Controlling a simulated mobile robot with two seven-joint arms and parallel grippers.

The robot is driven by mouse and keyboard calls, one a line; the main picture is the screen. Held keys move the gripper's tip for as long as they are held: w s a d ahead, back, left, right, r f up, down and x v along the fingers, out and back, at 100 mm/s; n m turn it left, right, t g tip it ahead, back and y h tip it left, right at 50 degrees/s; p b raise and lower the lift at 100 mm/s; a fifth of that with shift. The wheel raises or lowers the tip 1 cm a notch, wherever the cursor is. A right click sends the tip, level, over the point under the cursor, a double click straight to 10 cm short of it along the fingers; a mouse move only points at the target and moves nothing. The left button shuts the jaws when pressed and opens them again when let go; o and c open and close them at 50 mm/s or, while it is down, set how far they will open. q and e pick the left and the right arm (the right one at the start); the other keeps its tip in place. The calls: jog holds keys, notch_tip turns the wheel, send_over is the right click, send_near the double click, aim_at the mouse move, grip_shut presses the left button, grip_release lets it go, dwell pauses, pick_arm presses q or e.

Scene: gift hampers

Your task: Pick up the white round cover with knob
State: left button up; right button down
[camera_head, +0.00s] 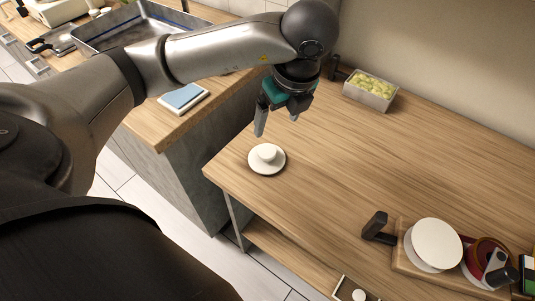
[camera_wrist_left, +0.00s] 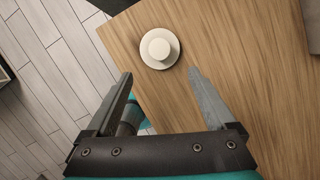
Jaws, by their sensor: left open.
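The white round cover with its knob (camera_head: 267,158) lies on the wooden table near its left corner, knob up. It also shows in the left wrist view (camera_wrist_left: 160,48), beyond the fingertips. My left gripper (camera_head: 277,125) is above the table, over and slightly behind the cover, pointing down. Its two fingers are apart with nothing between them, as the left wrist view (camera_wrist_left: 160,80) also shows. The gripper does not touch the cover. My right gripper is not in view.
A box of yellow-green items (camera_head: 370,90) stands at the back of the table. A wooden board (camera_head: 405,262) with a white round item (camera_head: 437,243) and a dark red item is at the right. The counter (camera_head: 165,125) with a blue-topped item borders the table's left. The table's middle is clear.

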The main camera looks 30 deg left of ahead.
pick_arm(q)
jog(key=b, duration=0.1)
send_over(267, 151)
jog(key=d, duration=0.2)
jog(key=f, duration=0.8)
jog(key=shift+s+a, duration=0.1)
jog(key=shift+s, duration=0.3)
jog(key=shift+b+x, duration=0.35)
jog(key=shift+x, duration=2.55)
jog(key=shift+c, duration=0.2)
grip_shut()
jog(key=shift+r, duration=0.15)
